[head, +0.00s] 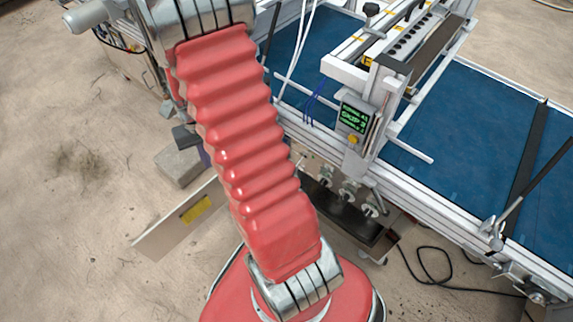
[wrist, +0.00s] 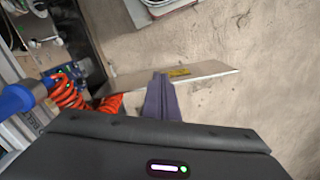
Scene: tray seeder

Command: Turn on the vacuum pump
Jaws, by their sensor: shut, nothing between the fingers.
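My gripper (wrist: 161,78) shows in the wrist view as two dark purple-grey fingers pressed together, empty. They lie in front of a flat pale panel with a yellow label (wrist: 207,71); whether they touch it I cannot tell. In the head view the gripper is mostly hidden behind my red arm. The same panel (head: 163,232) stands near the floor left of the arm. I cannot identify the vacuum pump or its switch for certain. A blue fitting (wrist: 16,99) with an orange coiled hose (wrist: 68,93) is at the left of the wrist view.
A blue conveyor belt (head: 470,125) on an aluminium frame fills the right. A control box with a green-lettered screen (head: 354,118) and yellow button (head: 352,139) hangs on it. Valves (head: 348,190) sit below over a dark box. A black cable (head: 432,265) lies on the floor.

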